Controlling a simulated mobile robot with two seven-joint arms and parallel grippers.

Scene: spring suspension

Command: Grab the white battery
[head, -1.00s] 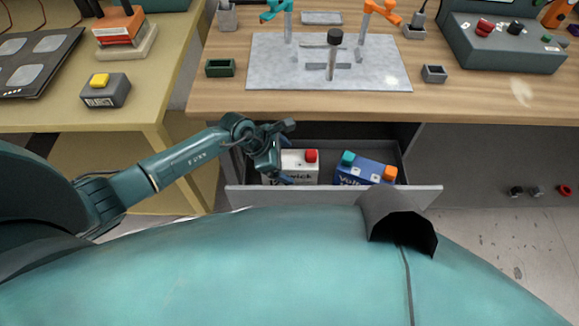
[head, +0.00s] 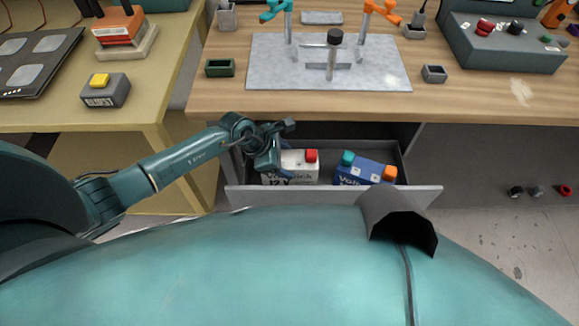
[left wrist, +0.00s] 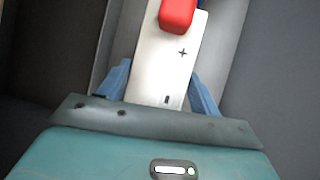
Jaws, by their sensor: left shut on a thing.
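The white battery (head: 300,169) with a red cap sits in the left part of the open drawer (head: 420,192) in the head view. A blue battery (head: 364,174) with a teal and an orange cap is to its right, apart from it. My left gripper (head: 273,166) reaches down into the drawer at the white battery's left end. In the left wrist view its two blue fingers (left wrist: 160,90) are on either side of the white battery (left wrist: 172,60), shut on it. The battery's lower part is hidden there. My right gripper is not in view.
The wooden workbench (head: 450,100) overhangs the drawer, its front edge just behind the batteries. A yellow table (head: 150,110) stands at the left with a grey box (head: 107,92) on it. Drawer walls surround the batteries closely.

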